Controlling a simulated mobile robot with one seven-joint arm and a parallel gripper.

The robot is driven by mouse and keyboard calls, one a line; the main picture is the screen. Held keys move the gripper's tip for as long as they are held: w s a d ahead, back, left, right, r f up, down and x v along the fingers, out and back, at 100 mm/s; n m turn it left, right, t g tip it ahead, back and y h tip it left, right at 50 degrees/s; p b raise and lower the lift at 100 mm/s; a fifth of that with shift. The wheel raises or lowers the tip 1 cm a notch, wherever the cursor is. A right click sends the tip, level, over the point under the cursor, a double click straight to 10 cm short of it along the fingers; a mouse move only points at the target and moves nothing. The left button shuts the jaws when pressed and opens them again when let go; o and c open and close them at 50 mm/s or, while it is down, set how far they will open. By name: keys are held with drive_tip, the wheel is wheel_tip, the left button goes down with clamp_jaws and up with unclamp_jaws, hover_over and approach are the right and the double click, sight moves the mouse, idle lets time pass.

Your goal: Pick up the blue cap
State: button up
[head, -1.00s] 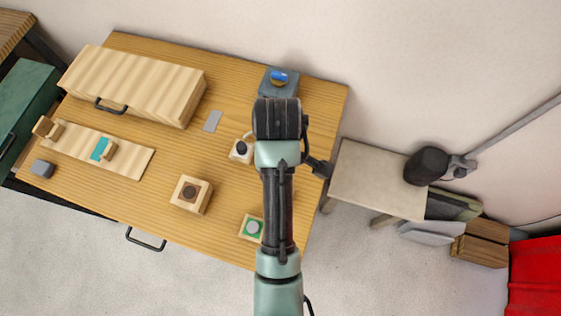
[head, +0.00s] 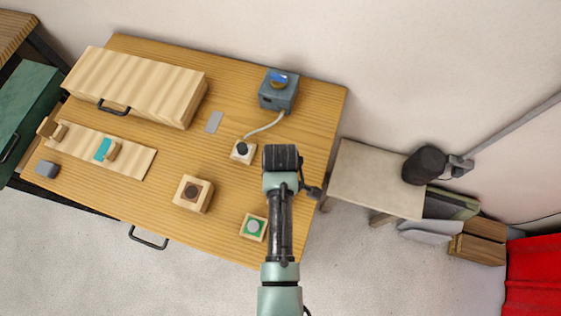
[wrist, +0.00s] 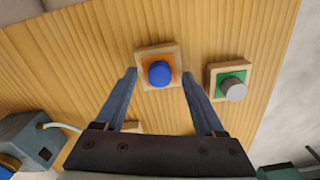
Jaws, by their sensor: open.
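The blue cap (wrist: 160,73) is a round blue knob on an orange square set in a small wooden block (wrist: 144,54). In the wrist view it lies ahead of my gripper (wrist: 159,76), between the lines of the two fingers. The fingers are apart and nothing is held. I cannot tell the height of the fingertips above the block. In the head view my arm's end covers the fingers, and the blue cap does not show.
A grey cap on a green-topped block (wrist: 233,84) stands just right of the right finger. A brown-topped block (head: 193,194) and a wooden case (head: 135,85) are further left.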

clamp_jaws()
idle(0.4)
